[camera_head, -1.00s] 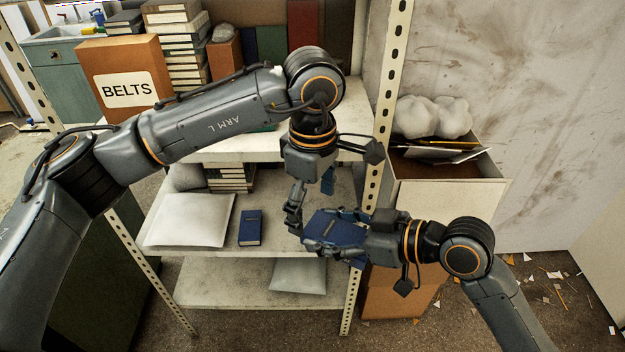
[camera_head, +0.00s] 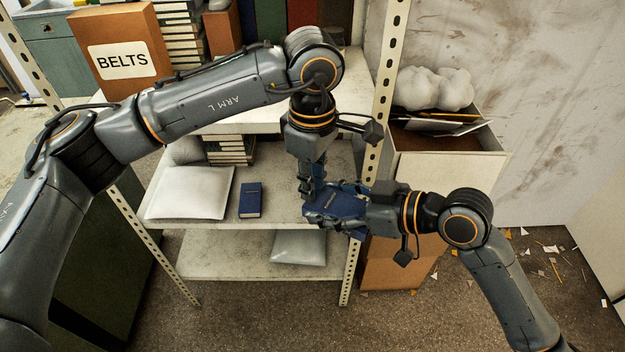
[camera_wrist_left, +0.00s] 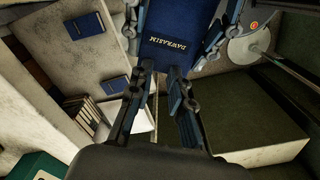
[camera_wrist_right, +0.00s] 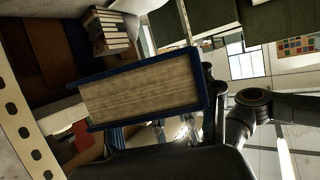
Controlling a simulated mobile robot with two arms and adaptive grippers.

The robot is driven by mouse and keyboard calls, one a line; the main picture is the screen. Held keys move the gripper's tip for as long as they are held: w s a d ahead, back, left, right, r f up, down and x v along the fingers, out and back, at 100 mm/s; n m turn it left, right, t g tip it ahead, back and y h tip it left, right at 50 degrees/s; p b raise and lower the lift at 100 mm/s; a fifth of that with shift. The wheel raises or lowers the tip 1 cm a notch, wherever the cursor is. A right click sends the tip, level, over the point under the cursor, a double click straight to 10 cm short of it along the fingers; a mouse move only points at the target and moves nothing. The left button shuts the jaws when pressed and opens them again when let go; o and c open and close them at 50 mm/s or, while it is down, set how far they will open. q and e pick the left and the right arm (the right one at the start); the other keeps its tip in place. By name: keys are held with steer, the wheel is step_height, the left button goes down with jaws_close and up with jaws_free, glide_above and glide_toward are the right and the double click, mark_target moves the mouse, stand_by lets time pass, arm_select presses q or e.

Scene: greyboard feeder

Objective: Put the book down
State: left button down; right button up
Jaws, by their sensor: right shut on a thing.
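A dark blue book (camera_head: 333,206) is in my right gripper (camera_head: 345,208), which is shut on it in front of the shelf unit's right side. The book's blue cover with lettering shows at the top of the left wrist view (camera_wrist_left: 165,45). Its pale page edges face the right wrist view (camera_wrist_right: 140,90). My left gripper (camera_head: 315,185) points down right by the book. In the left wrist view its fingers (camera_wrist_left: 163,75) are apart with a gap between them. Whether they touch the book is unclear. Another blue book (camera_head: 250,200) lies on the middle shelf (camera_head: 275,185).
A white padded envelope (camera_head: 190,192) and a book stack (camera_head: 230,150) share the middle shelf. A perforated post (camera_head: 378,125) stands close to my right gripper. A BELTS box (camera_head: 122,60) is above. An open box (camera_head: 450,165) stands right. The middle shelf's front has bare room.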

steer(key=o, duration=1)
steer(key=shift+s+a+r, duration=0.1)
steer(key=shift+a+r, duration=0.15)
steer(key=shift+r, duration=0.5)
steer(key=o, duration=0.3)
steer(key=shift+f, duration=0.2)
steer(key=shift+d, duration=0.1)
